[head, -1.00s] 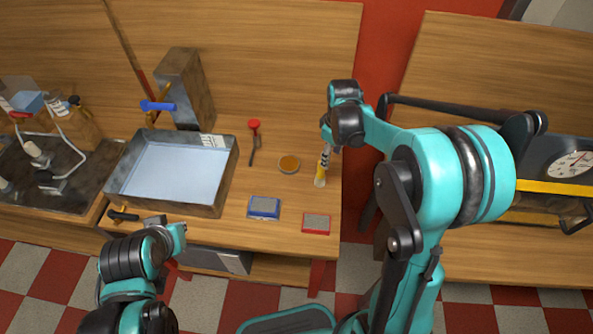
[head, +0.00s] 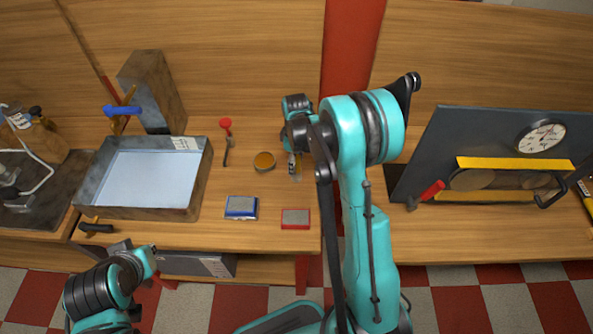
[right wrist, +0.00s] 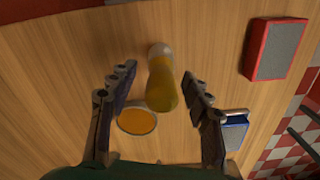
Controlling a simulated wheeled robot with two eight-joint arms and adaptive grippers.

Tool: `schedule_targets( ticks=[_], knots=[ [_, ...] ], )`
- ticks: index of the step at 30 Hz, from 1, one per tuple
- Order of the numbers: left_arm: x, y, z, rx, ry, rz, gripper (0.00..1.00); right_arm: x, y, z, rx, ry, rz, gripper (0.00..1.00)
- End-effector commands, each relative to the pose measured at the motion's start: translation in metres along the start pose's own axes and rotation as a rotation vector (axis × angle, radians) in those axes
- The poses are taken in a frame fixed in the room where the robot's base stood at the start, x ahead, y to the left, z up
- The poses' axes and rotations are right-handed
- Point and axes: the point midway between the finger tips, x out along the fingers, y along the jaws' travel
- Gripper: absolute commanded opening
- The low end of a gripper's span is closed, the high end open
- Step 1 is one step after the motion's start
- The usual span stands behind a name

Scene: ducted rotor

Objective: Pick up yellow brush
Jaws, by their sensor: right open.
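The yellow brush (right wrist: 163,82) shows in the right wrist view as a yellow shaft with a pale end. It lies between the two fingers of my right gripper (right wrist: 160,100), with gaps on both sides. In the head view my right gripper (head: 294,168) is low over the right part of the middle table and mostly hides the brush. It is open and empty. My left gripper (head: 150,262) is at the front left, below the table edge and far from the brush; its jaws are not clear.
A round orange-topped tin (head: 264,162) sits just left of my right gripper. A blue box (head: 241,207) and a red box (head: 295,218) lie in front. A metal tray (head: 205,175) and a red-ended tool (head: 226,140) are further left. A gauge panel (head: 440,150) stands right.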

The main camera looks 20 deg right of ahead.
Motion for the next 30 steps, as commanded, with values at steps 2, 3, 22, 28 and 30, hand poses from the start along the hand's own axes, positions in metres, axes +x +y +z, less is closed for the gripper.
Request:
schedule_targets(
  ticks=[2,3,22,28,30],
  knots=[
    [-0.001,0.000,-0.001,0.000,0.000,0.000,0.00,-0.001,0.000,0.000,0.000,0.000,0.000,0.49],
    [-0.001,0.000,-0.001,0.000,0.000,0.000,0.00,-0.001,0.000,0.000,0.000,0.000,0.000,0.49],
    [-0.002,0.000,-0.002,0.000,0.000,0.000,0.00,-0.005,0.000,0.000,0.000,0.000,0.000,0.00],
    [-0.009,0.000,-0.006,0.000,0.000,0.000,0.00,-0.028,0.000,0.000,0.000,0.000,0.000,0.00],
    [-0.013,0.000,-0.009,0.000,0.000,0.000,0.00,-0.041,0.000,0.000,0.000,0.000,0.000,0.00]
  ],
)
